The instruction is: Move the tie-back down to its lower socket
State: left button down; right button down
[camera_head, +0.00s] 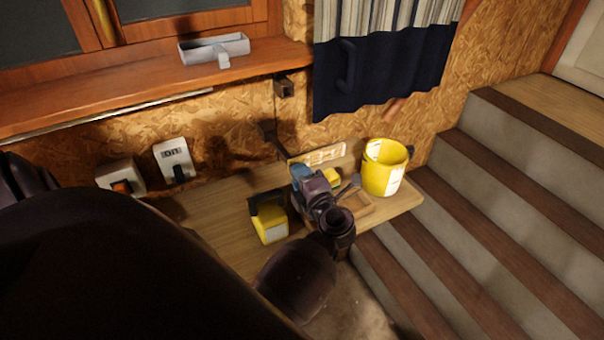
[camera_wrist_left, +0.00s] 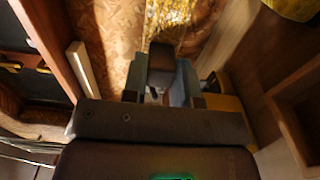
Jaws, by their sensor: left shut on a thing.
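My left gripper (camera_head: 299,174) is low over the wooden bench, close to the chipboard wall. Its grey-blue fingers are shut on a dark block-like piece, which I take to be the tie-back (camera_wrist_left: 162,62). In the head view a thin dark bar, seemingly the tie-back (camera_head: 277,142), runs from the gripper up to a dark spot at the wall. Whether it is seated there cannot be told. A small dark bracket, apparently a socket (camera_head: 284,87), is on the wall higher up, under the sill's right end. My right gripper is not in view.
A dark blue and striped curtain (camera_head: 380,75) hangs right of the bracket. On the bench (camera_head: 215,210) stand a yellow bucket (camera_head: 380,172) and a yellow-black box (camera_head: 269,221). Wall switches (camera_head: 174,160) are left, a grey tray (camera_head: 213,48) is on the sill, stairs (camera_head: 470,205) are right.

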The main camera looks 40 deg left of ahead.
pick_arm(q)
jog(key=shift+w+a, duration=0.15)
jog(key=shift+a, duration=0.15)
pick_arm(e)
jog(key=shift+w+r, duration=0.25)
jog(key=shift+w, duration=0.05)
pick_arm(q)
jog(key=c, duration=0.8)
grip_release()
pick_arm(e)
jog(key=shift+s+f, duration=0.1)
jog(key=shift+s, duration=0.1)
